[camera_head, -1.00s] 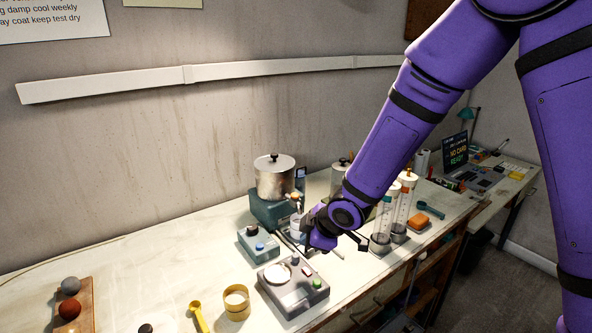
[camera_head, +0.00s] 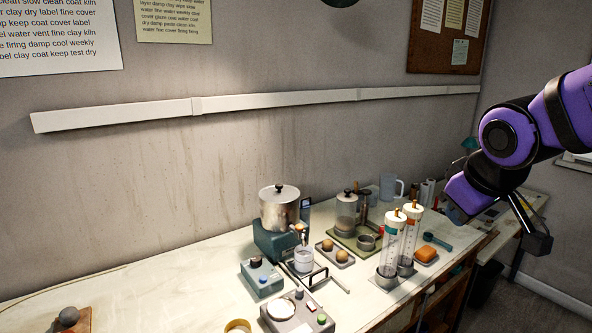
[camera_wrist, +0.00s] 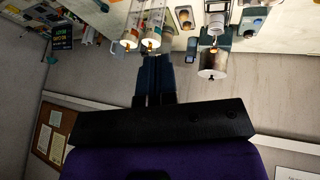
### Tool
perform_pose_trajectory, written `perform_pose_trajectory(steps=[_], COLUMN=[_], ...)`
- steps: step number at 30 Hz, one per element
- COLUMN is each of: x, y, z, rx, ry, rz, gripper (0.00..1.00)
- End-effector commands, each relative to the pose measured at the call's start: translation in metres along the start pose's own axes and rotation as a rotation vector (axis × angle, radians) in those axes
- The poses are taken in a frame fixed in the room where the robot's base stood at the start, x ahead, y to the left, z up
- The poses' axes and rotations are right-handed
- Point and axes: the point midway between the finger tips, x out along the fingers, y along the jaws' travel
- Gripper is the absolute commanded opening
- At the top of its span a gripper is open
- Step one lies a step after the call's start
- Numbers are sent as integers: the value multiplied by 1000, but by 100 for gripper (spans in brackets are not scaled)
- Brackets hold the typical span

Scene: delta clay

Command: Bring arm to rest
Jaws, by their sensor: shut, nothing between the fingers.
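My arm (camera_head: 560,110) is raised at the right side of the head view, bent at a purple joint, with the hand held in the air above the right end of the bench. My gripper (camera_head: 456,212) points down and left there, its fingers small and partly dark in this view. In the wrist view the dark fingers of my gripper (camera_wrist: 154,62) are together and hold nothing. A dark bracket (camera_head: 537,240) of mine hangs beside the hand. The fingers look apart from everything on the bench.
A pinboard (camera_head: 447,40) hangs behind. The air above the bench's left and middle is clear.

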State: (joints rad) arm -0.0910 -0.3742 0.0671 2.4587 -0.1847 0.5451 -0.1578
Motion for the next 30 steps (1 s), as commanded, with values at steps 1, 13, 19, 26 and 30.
perform_pose_trajectory(steps=[1, 13, 19, 26, 30], x=[-14, -88, -98, -98, -98], y=[3, -2, -7, -7, -7], z=[11, 91, 106, 106, 106], rx=[52, 404, 461, 462, 462], ry=[-2, -49, -58, -58, -58], rz=[4, -39, -56, -56, -56], gripper=[0, 0, 0, 0, 0])
